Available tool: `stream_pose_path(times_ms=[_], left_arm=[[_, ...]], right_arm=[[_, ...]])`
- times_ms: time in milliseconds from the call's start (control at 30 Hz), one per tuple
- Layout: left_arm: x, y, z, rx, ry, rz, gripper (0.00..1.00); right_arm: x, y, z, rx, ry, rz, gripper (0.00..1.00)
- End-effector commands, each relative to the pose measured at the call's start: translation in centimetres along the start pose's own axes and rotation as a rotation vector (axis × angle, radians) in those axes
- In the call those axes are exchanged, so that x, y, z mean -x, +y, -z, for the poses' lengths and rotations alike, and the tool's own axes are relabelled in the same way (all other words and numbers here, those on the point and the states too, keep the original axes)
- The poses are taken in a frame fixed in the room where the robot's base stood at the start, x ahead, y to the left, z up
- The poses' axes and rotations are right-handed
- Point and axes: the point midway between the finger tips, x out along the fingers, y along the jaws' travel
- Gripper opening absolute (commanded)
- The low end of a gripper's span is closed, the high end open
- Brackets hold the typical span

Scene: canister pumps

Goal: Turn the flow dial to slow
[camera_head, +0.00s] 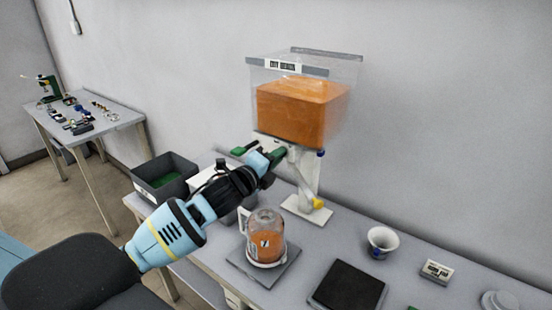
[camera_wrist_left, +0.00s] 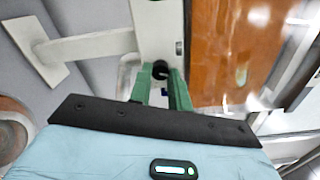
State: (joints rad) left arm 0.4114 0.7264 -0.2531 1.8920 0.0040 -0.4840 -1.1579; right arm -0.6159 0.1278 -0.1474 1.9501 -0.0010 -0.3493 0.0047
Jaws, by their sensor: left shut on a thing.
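The dispenser (camera_head: 305,175) is a white stand on the bench under a clear tank (camera_head: 303,112) of orange liquid. My left gripper (camera_head: 281,155) reaches to the front of the stand, just below the tank. In the left wrist view its green fingers (camera_wrist_left: 162,80) are shut on a small dark round knob, which looks like the flow dial (camera_wrist_left: 160,68). The dial's marks and setting cannot be read. In the head view the dial is hidden by the gripper. My right gripper is not in view.
A clear jug (camera_head: 265,240) with orange liquid stands on a grey plate in front of the dispenser. A yellow part (camera_head: 318,203) is low on the stand. A dark square pad (camera_head: 347,288), a white cup (camera_head: 382,241) and a grey bin (camera_head: 165,177) are on the bench.

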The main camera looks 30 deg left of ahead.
Motion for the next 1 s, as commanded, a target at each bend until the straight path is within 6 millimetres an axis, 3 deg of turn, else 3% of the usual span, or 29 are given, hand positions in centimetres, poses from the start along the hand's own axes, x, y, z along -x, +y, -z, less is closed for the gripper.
stream_pose_path(times_ms=[1000], left_arm=[[-0.01,-0.11,-0.06,0.934,-0.001,-0.001,0.00]], right_arm=[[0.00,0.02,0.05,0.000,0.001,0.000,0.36]])
